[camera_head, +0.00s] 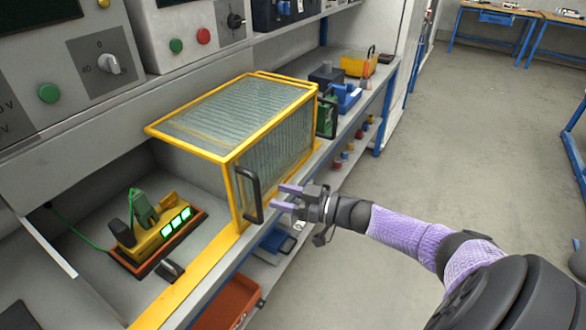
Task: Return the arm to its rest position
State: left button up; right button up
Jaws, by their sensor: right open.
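My right arm comes in from the lower right, with purple sleeve-like sections. My right gripper (283,198) is open and empty, its two purple fingers pointing left. It is close to the black handle (252,195) of the yellow-framed glass enclosure (238,115). I cannot tell whether the fingers touch the handle; they do not close around it. My left gripper is out of view.
A yellow device (150,238) with green lights and a green cable sits in a bay at the left. Control panels (98,65) line the back. A red bin (230,302) lies on the lower shelf. Open floor (480,140) extends at the right.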

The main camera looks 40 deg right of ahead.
jog(key=v, duration=0.3)
jog(key=shift+s+d, duration=0.15)
jog(key=shift+s, duration=0.1)
jog(key=shift+f, duration=0.1)
